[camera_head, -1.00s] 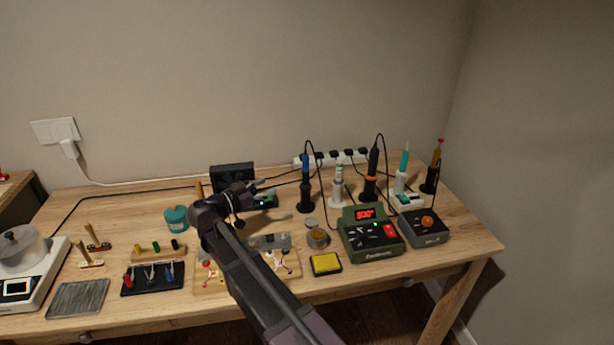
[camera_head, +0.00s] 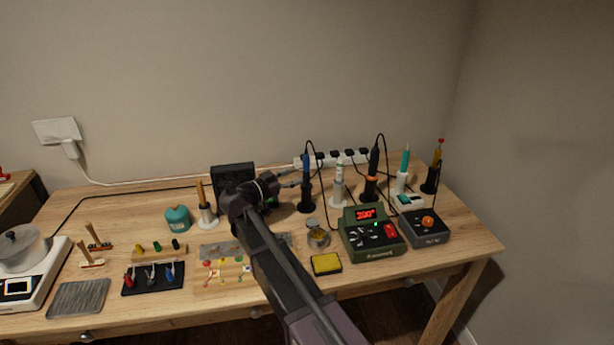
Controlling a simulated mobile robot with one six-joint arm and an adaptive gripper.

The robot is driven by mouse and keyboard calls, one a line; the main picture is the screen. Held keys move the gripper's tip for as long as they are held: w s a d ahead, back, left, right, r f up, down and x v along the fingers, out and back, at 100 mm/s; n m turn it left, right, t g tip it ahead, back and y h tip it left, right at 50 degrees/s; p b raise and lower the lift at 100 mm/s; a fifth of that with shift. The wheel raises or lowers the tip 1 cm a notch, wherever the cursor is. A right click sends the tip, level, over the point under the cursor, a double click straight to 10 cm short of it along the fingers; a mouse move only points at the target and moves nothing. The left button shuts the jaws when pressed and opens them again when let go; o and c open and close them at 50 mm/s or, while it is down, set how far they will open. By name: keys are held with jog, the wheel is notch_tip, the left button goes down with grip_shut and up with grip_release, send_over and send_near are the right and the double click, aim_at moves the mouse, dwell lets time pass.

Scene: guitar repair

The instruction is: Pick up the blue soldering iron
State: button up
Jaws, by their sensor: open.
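The blue soldering iron (camera_head: 306,166) stands upright in a black stand (camera_head: 306,197) toward the back of the workbench, with a black cable arching from its top. My gripper (camera_head: 296,179) is open and empty, with its fingers pointing right at the iron. The fingertips are just left of the blue handle; whether they touch it or reach around it is too small to tell. My arm comes in from the lower front and hides part of the bench behind it.
Other irons stand close by on the right: a white one (camera_head: 338,180), a black one (camera_head: 372,172) and a teal one (camera_head: 404,168). A green soldering station (camera_head: 372,244) and a yellow sponge (camera_head: 326,263) lie in front. A power strip (camera_head: 336,159) runs behind.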

aim_at(306, 173)
jog(key=shift+d, duration=0.1)
jog(key=shift+f+b+x, duration=0.15)
jog(key=shift+x, duration=1.15)
jog(key=shift+f+b+x, duration=0.15)
jog(key=shift+x, duration=1.1)
jog(key=shift+s+d, duration=0.1)
grip_shut()
